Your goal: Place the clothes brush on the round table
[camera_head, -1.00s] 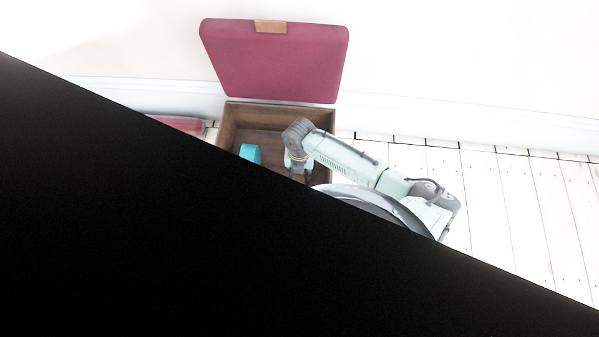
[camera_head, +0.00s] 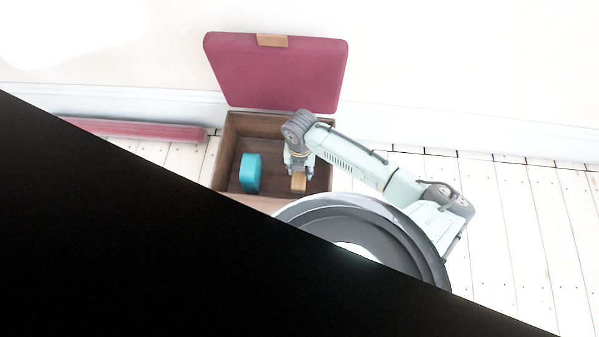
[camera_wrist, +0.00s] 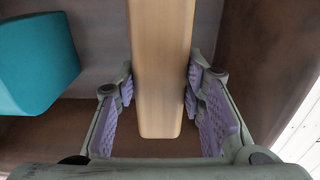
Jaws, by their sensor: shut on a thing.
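The clothes brush, seen as a pale wooden block (camera_head: 299,183), is between the fingers of my gripper (camera_head: 298,173), inside or just above an open wooden box (camera_head: 229,150). In the wrist view the long wooden piece (camera_wrist: 161,60) runs between the purple finger pads, and my gripper (camera_wrist: 160,90) is shut on it. No bristles show, and its far end runs out of the picture. No round table can be made out in either view.
A teal object (camera_head: 250,173) stands in the box left of my gripper; it also shows in the wrist view (camera_wrist: 35,62). The box's maroon lid (camera_head: 275,75) is raised. A long red object (camera_head: 140,131) lies by the wall. Blackness hides the lower left; floor on the right is clear.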

